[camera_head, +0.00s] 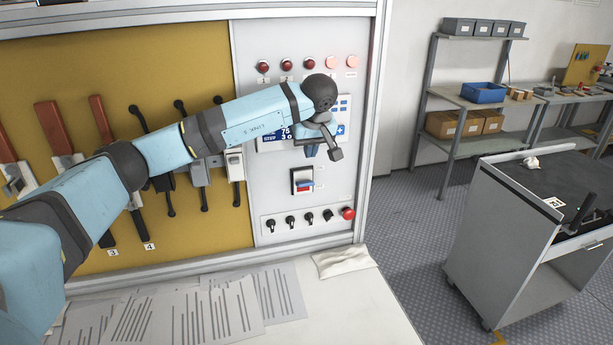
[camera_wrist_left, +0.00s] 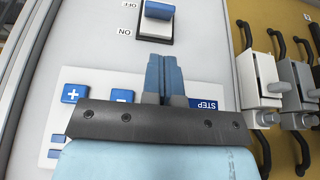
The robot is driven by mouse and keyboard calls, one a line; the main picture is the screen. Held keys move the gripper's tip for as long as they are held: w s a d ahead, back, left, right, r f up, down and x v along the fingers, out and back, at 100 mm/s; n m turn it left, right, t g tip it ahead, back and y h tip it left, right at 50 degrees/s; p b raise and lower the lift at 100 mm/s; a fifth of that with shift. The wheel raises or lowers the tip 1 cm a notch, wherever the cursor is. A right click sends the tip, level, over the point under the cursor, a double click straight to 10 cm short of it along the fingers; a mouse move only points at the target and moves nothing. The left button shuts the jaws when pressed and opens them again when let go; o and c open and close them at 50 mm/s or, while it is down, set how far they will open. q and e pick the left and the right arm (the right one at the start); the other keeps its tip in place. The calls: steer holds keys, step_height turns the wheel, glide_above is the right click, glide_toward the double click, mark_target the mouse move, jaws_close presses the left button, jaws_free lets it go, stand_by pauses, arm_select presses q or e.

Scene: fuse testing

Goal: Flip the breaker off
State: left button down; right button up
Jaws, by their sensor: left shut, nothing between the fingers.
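The breaker (camera_head: 302,181) is a black-framed switch with a white, blue and red middle on the grey panel (camera_head: 345,215), below the display. In the left wrist view the breaker (camera_wrist_left: 156,20) shows a blue toggle at the top edge, beside OFF and ON labels. My left gripper (camera_head: 312,150) is in front of the display, just above the breaker. Its blue fingers (camera_wrist_left: 165,75) are shut together and empty, pointing towards the breaker's frame. I cannot tell whether they touch the panel. My right gripper is out of view.
Red lamps (camera_head: 287,64) line the panel top; small black switches (camera_head: 291,222) and a red knob (camera_head: 348,213) sit below the breaker. Lever switches (camera_head: 198,171) fill the yellow board to the left. Papers (camera_head: 233,305) and a white cloth (camera_head: 343,260) lie on the worktop.

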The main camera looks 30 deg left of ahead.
mark_target(305, 182)
arm_select(q)
steer(key=p+x, duration=0.2)
steer(key=x, duration=0.8)
steer(key=shift+s+d+f+b, duration=0.35)
steer(key=shift+d+f+b, duration=0.2)
steer(key=shift+b, duration=0.2)
stand_by(0.8)
steer(key=shift+s+d+f+b, duration=0.2)
steer(key=shift+f+b, duration=0.4)
steer(key=shift+s+d+f+b, duration=0.15)
steer(key=shift+d+f+b, duration=0.05)
steer(key=shift+f+b, duration=0.4)
steer(key=shift+r, duration=0.1)
